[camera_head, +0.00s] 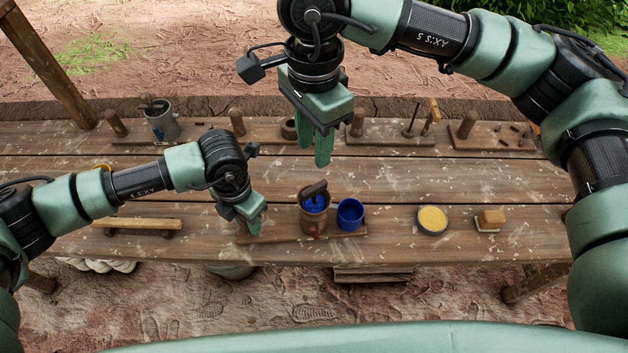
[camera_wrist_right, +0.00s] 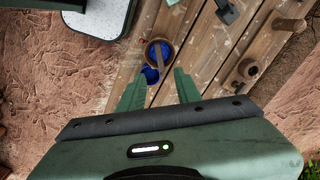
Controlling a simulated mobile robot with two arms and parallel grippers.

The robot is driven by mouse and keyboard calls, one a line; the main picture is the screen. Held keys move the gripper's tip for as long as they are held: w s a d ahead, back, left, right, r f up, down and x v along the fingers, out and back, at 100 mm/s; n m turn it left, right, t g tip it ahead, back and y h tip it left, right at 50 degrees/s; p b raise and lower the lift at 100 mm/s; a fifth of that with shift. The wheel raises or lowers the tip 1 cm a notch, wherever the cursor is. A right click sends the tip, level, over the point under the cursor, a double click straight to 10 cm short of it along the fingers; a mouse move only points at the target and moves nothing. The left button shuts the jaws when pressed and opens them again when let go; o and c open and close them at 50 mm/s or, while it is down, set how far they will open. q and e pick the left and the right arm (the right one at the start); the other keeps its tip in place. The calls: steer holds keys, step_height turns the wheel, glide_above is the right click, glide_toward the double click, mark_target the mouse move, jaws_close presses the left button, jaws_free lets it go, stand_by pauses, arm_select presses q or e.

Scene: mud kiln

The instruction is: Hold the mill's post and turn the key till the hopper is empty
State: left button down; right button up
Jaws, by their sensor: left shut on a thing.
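The mill, with its brown round hopper (camera_head: 314,222), stands on a low wooden board (camera_head: 285,238) on the table. Blue stuff shows inside the hopper, also in the right wrist view (camera_wrist_right: 163,45). The dark key (camera_head: 314,188) lies across the hopper's top, tilted.
A round dish of yellow stuff (camera_head: 432,219) and a brush-like block (camera_head: 490,219) lie to the right. A wooden bar (camera_head: 137,223) lies at left. Boards with pegs and a grey pot (camera_head: 161,122) line the back. The tabletop between is clear.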

mark_target(314, 187)
step_height(314, 187, down, 12)
steer(key=shift+r, duration=0.2)
jaws_close()
